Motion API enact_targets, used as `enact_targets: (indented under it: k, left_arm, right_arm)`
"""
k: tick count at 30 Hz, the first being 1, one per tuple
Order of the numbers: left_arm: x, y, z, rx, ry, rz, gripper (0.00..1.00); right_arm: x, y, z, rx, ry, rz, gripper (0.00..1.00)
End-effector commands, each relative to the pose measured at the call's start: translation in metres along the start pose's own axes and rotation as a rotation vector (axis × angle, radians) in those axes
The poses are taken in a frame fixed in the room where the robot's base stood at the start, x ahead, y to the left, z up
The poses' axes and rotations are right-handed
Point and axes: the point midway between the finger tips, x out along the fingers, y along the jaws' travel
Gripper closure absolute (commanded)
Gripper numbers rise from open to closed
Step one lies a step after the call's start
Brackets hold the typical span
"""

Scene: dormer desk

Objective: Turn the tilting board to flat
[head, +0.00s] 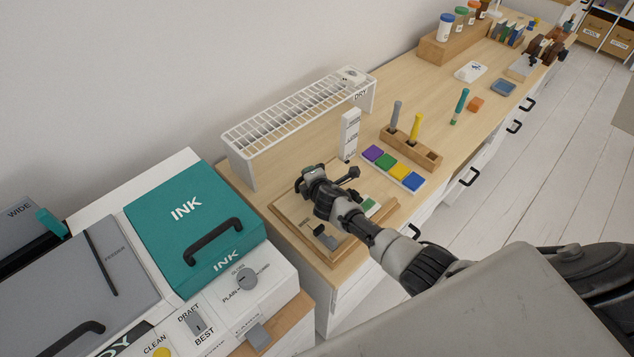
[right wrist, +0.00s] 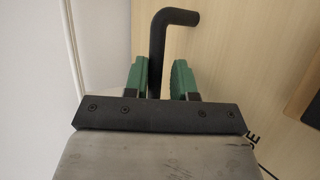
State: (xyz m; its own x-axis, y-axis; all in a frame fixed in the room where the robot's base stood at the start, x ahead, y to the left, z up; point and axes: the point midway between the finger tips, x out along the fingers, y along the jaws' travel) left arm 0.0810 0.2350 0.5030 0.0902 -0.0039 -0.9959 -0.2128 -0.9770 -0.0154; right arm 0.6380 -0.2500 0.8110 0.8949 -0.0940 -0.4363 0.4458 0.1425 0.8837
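The board in its wooden frame (head: 281,209) is at the near end of the desk. My right arm covers much of it, and I cannot tell its tilt. A black bent handle (right wrist: 157,55) rises between the green fingers of my right gripper (right wrist: 160,80) in the right wrist view. The fingers are apart, one on each side of the handle, with a gap on the right side. In the head view my right gripper (head: 313,172) is over the far side of the frame. My left gripper is not in view.
A white wire rack (head: 285,112) stands behind the frame. A white label block (head: 349,134), a tray of coloured pads (head: 396,168) and a wooden pen holder (head: 424,153) stand to the right. A teal ink box (head: 185,245) is at the left.

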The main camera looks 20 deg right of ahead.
Motion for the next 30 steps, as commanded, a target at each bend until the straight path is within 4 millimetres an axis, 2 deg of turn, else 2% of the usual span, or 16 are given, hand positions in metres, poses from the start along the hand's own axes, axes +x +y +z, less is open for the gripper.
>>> enact_targets:
  k: [1, 6, 15, 21, 30]
  left_arm:
    - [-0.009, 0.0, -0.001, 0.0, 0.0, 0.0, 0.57]
    - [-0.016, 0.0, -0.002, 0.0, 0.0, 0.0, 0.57]
    - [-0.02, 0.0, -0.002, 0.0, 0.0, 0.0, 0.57]
    - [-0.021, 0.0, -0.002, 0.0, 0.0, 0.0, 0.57]
    - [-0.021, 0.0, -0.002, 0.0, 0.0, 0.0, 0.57]
  right_arm:
    - [-0.012, 0.003, 0.0, -0.001, 0.003, -0.001, 0.74]
    - [-0.042, 0.001, -0.001, -0.002, 0.004, -0.002, 0.74]
    - [-0.08, 0.0, -0.001, -0.002, 0.002, -0.002, 0.74]
    - [-0.087, -0.001, -0.001, -0.002, 0.002, -0.003, 0.74]
    - [-0.087, -0.001, -0.001, -0.002, 0.002, -0.003, 0.74]
